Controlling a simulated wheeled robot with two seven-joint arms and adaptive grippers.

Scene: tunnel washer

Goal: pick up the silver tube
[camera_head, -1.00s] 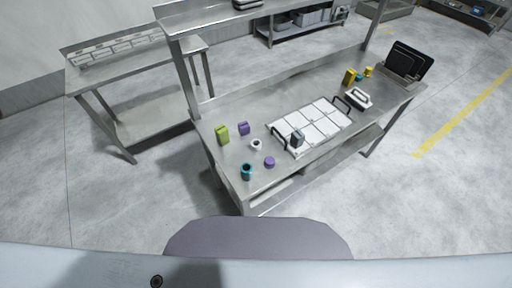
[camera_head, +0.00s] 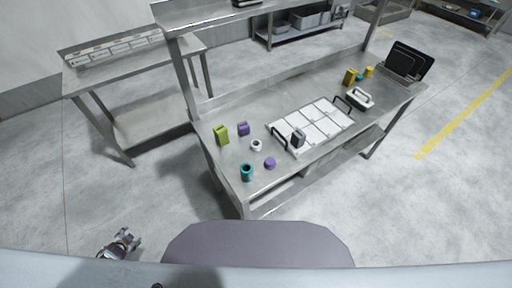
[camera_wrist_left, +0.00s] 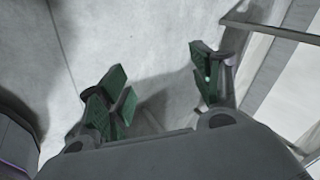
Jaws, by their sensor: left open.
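A short silvery-white tube (camera_head: 256,145) stands on the steel table (camera_head: 225,109), near its left end, in the head view. Its open top shows as a dark hole. My left gripper (camera_head: 125,239) is at the lower left of the head view, over the floor and well away from the table and the tube. In the left wrist view my left gripper (camera_wrist_left: 160,82) is open, with its green-padded fingers wide apart and only floor between them. The tube does not show in that view. My right gripper is not in view.
Close around the tube are a green block (camera_head: 221,135), a purple block (camera_head: 243,129), a purple round piece (camera_head: 270,163) and a teal tube (camera_head: 247,172). A tray of white tiles (camera_head: 284,117) with a dark block (camera_head: 298,138) lies to the right. A table post (camera_head: 184,75) rises behind.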

